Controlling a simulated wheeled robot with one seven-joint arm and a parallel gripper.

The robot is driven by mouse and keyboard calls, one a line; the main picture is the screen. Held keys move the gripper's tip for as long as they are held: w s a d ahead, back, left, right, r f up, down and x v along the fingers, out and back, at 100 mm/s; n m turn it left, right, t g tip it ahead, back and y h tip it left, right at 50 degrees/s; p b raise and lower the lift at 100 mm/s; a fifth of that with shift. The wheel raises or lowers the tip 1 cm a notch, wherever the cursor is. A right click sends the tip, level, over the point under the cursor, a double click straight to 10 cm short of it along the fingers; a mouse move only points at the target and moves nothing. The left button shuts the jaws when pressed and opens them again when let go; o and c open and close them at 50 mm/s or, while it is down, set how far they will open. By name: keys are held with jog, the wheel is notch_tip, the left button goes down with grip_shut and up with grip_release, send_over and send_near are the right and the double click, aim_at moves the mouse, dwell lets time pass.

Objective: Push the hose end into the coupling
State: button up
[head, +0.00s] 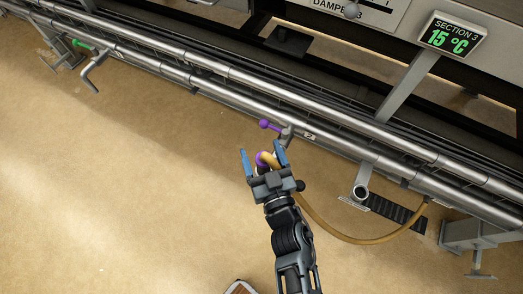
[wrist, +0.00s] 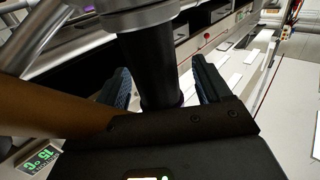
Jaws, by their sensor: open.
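The tan hose (head: 350,240) loops from the right along the floor to my gripper (head: 261,147) in the head view. A purple band (head: 260,160) shows on the hose between my fingers. The coupling (head: 286,133) appears to be the grey fitting on the rail just beyond my fingers, beside a purple-knobbed lever (head: 268,125). My blue-padded fingers are open. In the wrist view, a dark cylinder (wrist: 150,60) stands between them, with gaps at its sides and a grey metal collar (wrist: 150,16) above. The brown hose (wrist: 50,110) crosses at left. I cannot tell whether hose and coupling are joined.
Long steel pipes (head: 230,74) run diagonally beyond my gripper. A display (head: 453,36) reads 15 °C. The floor at left is clear.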

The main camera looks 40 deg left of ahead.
jog(key=p+v, duration=0.1)
jog(key=v, duration=0.6)
jog(key=shift+s+d, duration=0.1)
jog(key=shift+d, duration=0.05)
dwell(0.3)
